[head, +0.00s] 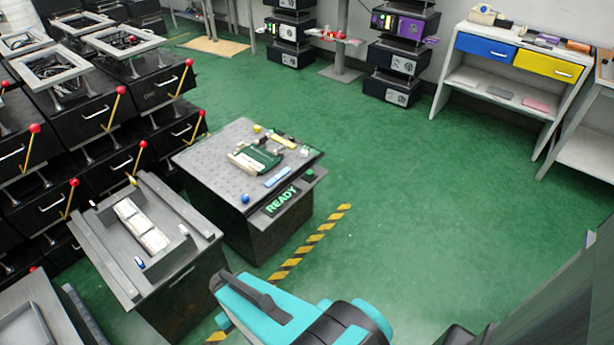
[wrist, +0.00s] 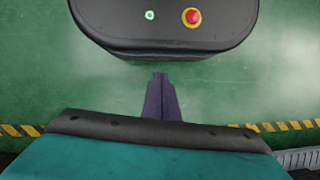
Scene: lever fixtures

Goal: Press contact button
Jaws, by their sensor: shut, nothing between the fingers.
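No part is clearly marked as the contact button. A black workstation (head: 200,160) with a lit green READY sign (head: 281,200) stands left of centre in the head view. On its top are a green fixture (head: 258,158), a small blue round piece (head: 244,198) and a small yellow round piece (head: 257,128); I cannot tell whether any is the button. My gripper (wrist: 160,76) is shut and empty in the wrist view, over green floor, apart from the workstation. The head view shows my teal arm at the bottom, but not the fingertips.
A grey bench (head: 183,262) with white blocks stands left of the workstation. Black drawer units with red-knobbed levers (head: 120,90) fill the left. A white desk (head: 515,65) with blue and yellow drawers is at the back right. Green floor (head: 420,200) is clear right of the striped tape.

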